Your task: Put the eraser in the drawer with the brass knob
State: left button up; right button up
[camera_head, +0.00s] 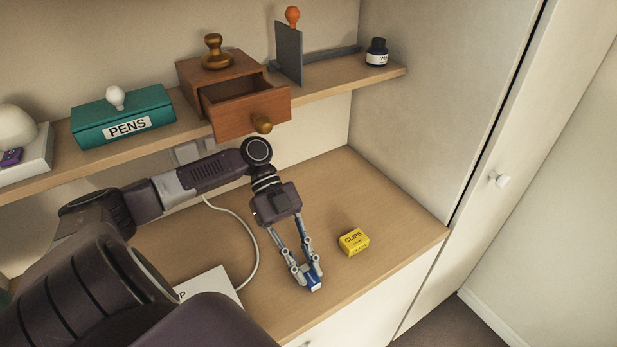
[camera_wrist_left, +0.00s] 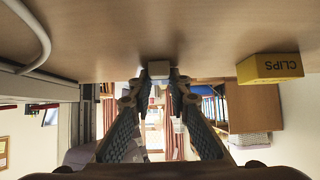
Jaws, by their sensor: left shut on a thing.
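The eraser (camera_head: 315,284), a small blue and white block, is between the fingertips of my left gripper (camera_head: 309,279), low over the desk top near its front edge. In the left wrist view the eraser (camera_wrist_left: 158,70) shows its pale end between the fingertips of the left gripper (camera_wrist_left: 158,84). The gripper is shut on it. I cannot tell whether it touches the desk. The drawer with the brass knob (camera_head: 236,116) is pulled open from a small wooden box on the shelf. My right gripper is not in view.
A yellow clips box (camera_head: 354,242) stands on the desk (camera_head: 345,190) right of the gripper. The shelf (camera_head: 345,76) above holds a teal pens box (camera_head: 124,118), a grey bookend (camera_head: 289,54) and an ink bottle (camera_head: 377,52). A white cable (camera_head: 245,222) lies behind the arm.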

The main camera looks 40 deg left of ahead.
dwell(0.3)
pick_arm(q)
jog(key=shift+r+p, duration=1.4)
jog(key=shift+r, duration=0.05)
